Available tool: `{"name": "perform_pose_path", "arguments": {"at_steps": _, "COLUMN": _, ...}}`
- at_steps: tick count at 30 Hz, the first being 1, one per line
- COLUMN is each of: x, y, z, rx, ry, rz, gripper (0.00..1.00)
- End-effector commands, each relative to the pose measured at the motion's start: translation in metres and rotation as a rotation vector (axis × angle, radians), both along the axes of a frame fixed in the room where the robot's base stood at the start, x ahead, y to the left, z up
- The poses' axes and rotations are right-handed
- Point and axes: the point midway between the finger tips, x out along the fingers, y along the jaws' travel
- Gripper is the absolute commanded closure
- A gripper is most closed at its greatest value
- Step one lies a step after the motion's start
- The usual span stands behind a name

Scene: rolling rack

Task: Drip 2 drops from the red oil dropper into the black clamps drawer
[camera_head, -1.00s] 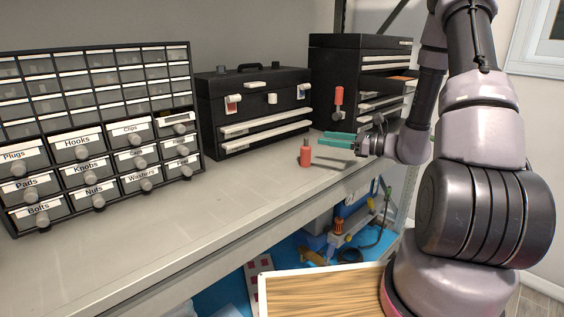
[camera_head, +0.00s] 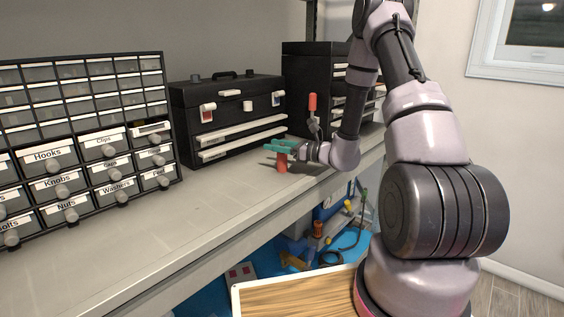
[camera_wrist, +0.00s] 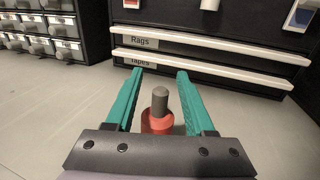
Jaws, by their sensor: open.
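The red oil dropper (camera_head: 282,165) stands upright on the grey shelf, in front of the two black chests. In the wrist view, its red body and dark grey tip (camera_wrist: 160,101) show between the two teal fingers. My gripper (camera_head: 277,146) is open around the dropper, with a gap on each side. The fingers partly hide the dropper in the head view. I cannot read a clamps label in any view. The right black chest (camera_head: 308,62) is partly hidden by my arm, and its drawer labels are not legible.
A black toolbox (camera_head: 190,95) with Rags (camera_wrist: 148,42) and Tapes drawers stands behind the dropper. A labelled small-parts cabinet (camera_head: 170,105) stands at left. A red-handled tool (camera_head: 312,103) is near the right chest. The shelf's front left (camera_head: 150,230) is clear.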

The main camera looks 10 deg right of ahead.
Motion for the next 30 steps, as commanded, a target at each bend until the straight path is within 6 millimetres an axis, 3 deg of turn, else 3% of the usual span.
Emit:
{"name": "perform_pose_path", "arguments": {"at_steps": 9, "x": 0.0046, "y": 0.0058, "z": -0.0001, "rx": 0.0, "ry": 0.0, "rz": 0.0, "gripper": 0.46}}
{"name": "perform_pose_path", "arguments": {"at_steps": 13, "x": 0.0045, "y": 0.0057, "z": -0.0001, "rx": -0.001, "ry": 0.001, "rz": 0.0, "gripper": 0.96}}
{"name": "perform_pose_path", "arguments": {"at_steps": 14, "x": 0.0045, "y": 0.0057, "z": -0.0001, "rx": -0.001, "ry": 0.001, "rz": 0.0, "gripper": 1.0}}
{"name": "perform_pose_path", "arguments": {"at_steps": 30, "x": 0.0044, "y": 0.0054, "z": -0.0002, "rx": -0.001, "ry": 0.001, "rz": 0.0, "gripper": 1.0}}
